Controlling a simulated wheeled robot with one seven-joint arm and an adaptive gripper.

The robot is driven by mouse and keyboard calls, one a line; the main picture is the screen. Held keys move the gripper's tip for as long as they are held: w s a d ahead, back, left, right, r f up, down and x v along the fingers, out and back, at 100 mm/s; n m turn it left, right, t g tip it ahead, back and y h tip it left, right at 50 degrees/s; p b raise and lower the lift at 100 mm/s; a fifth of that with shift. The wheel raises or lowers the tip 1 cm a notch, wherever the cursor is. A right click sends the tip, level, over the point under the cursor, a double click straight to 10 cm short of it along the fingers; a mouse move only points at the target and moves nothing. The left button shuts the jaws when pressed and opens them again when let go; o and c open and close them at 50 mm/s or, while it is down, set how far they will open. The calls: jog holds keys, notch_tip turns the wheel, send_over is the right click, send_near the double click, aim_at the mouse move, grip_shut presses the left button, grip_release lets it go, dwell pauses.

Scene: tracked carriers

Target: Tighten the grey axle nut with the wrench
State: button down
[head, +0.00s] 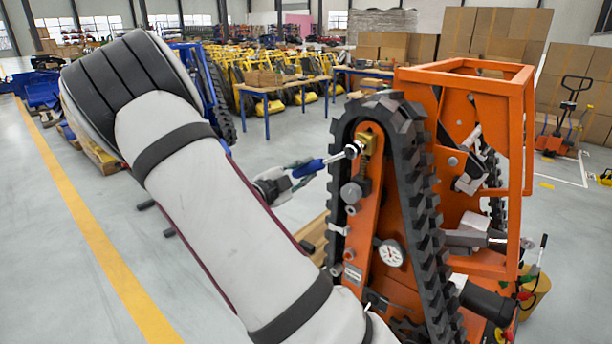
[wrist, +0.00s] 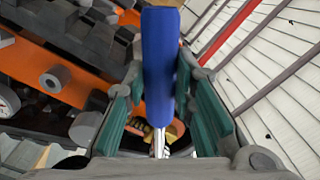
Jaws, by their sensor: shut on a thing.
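My gripper (head: 288,181) is shut on the blue handle of the wrench (head: 310,167), left of the orange tracked carrier (head: 385,225). The wrench's bright metal head reaches right to a brass-coloured block (head: 371,137) near the top of the track. I cannot tell whether the head sits around the grey axle nut or only beside it; the nut is not clearly visible there. In the wrist view the blue handle (wrist: 158,60) stands between my gripper's green pads (wrist: 160,105). Its metal shank runs down toward a yellowish part, and the wrench's far end is hidden.
The black rubber track (head: 421,215) loops around the carrier's side plate, close to the wrench. Blue-legged tables (head: 268,94) and yellow machines stand behind.

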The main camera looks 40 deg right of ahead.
jog(key=shift+w+r, duration=0.1)
jog(key=shift+r, duration=0.05)
jog(key=shift+w+r+m, duration=0.35)
jog(key=shift+r+m, duration=0.25)
jog(key=shift+r, duration=0.1)
dwell(0.3)
jog(key=shift+w+r+m, duration=0.25)
jog(key=shift+r+m, duration=0.3)
jog(key=shift+m, duration=0.05)
jog(key=shift+f, duration=0.1)
jog(key=shift+s+f+n, duration=0.1)
jog(key=shift+f+n, duration=0.15)
jog(key=shift+n, duration=0.05)
jog(key=shift+a, duration=0.2)
